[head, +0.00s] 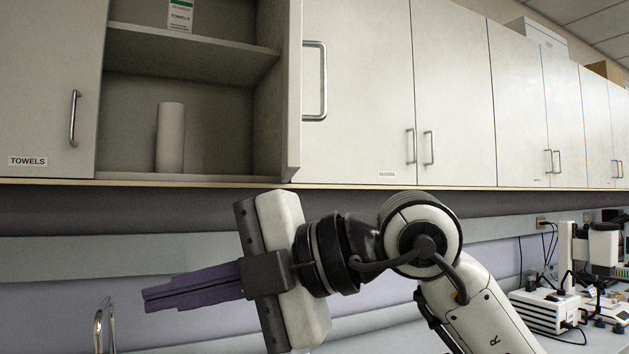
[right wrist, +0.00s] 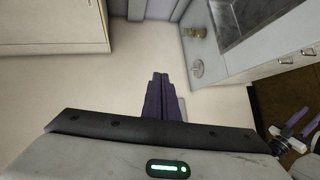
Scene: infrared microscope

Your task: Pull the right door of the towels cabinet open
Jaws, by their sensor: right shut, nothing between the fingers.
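The towels cabinet shows in the head view at upper left. Its left door (head: 45,85) is closed, with a TOWELS label and a bar handle. Its right door (head: 293,95) stands swung open and is seen nearly edge-on. The handle of the right door (head: 323,80) sticks out on its right side. My right gripper (head: 147,299) is below the cabinet, pointing left, shut and empty, apart from the door and handle. Its purple fingers show pressed together in the right wrist view (right wrist: 160,80). Small purple fingers, apparently my left gripper (right wrist: 298,120), show at that view's right edge; their opening is unclear.
Inside the cabinet are a towel roll (head: 170,138) and a towels box (head: 180,15) on the shelf. Closed cabinets (head: 450,90) continue to the right. A faucet (head: 104,325) rises at lower left. Lab equipment (head: 548,310) stands on the counter at right.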

